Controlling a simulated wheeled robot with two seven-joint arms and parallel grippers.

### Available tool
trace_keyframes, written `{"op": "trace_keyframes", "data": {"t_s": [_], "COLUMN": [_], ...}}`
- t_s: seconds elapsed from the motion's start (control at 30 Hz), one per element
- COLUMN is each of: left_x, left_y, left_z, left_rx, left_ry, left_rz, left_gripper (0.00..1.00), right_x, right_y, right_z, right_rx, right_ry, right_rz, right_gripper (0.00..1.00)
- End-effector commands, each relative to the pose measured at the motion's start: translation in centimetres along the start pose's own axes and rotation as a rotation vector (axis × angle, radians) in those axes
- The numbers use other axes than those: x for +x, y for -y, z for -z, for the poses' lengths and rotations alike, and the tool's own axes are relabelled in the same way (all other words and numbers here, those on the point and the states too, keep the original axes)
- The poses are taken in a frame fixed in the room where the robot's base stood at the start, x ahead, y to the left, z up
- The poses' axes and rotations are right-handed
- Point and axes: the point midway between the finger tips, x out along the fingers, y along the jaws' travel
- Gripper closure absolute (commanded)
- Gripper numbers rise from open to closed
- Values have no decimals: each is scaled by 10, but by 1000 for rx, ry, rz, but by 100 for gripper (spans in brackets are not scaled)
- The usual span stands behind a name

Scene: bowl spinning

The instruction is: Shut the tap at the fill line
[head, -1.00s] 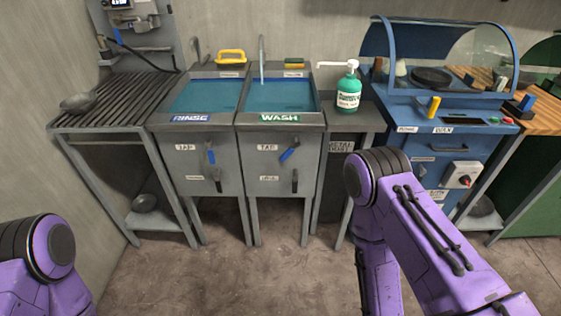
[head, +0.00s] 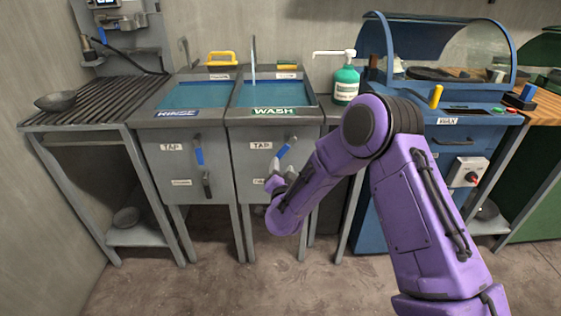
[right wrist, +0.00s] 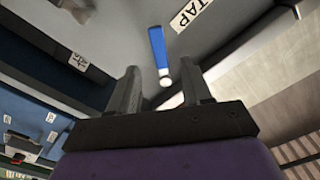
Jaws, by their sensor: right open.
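The wash sink (head: 241,119) holds blue water (head: 275,93); I cannot make out a fill line. Its blue tap lever (head: 286,149) on the front panel is tilted, upper end to the right. A pale upright spout or stream (head: 253,62) stands over this sink; I cannot tell which. My right gripper (head: 273,183) is just below the lever in the head view. In the right wrist view its two fingers (right wrist: 160,66) are apart, with the blue lever (right wrist: 157,46) and its white tip showing between and beyond them, not gripped. My left gripper is out of view.
The rinse sink (head: 143,121) is to the left, its blue lever (head: 198,150) near upright. A slatted rack with a bowl (head: 56,101) stands farther left. A green soap bottle (head: 345,84) and a blue machine (head: 470,135) are to the right.

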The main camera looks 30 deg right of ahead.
Motion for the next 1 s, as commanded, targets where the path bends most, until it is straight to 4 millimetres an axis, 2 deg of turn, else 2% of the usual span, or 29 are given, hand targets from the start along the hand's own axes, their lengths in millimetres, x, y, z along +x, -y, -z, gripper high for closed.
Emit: {"op": "trace_keyframes", "data": {"t_s": [0.2, 0.4, 0.53, 0.77, 0.9, 0.93, 1.0], "left_x": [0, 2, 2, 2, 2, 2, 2], "left_y": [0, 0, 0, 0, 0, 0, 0], "left_z": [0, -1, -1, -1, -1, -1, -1], "left_rx": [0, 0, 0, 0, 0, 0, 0], "left_ry": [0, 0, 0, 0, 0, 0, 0], "left_rz": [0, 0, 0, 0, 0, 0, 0], "left_gripper": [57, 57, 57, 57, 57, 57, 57], "right_x": [48, 82, 90, 91, 90, 90, 90], "right_y": [-2, -2, -2, -1, -1, -1, -1], "right_z": [0, -2, -2, -2, -2, -2, -2], "right_rx": [-1, -4, -4, -5, -5, -5, -5], "right_ry": [1, 5, 6, 7, 7, 7, 8], "right_rz": [-3, -2, -3, -2, -2, -2, -2], "right_gripper": [51, 51, 51, 51, 97, 100, 100]}}
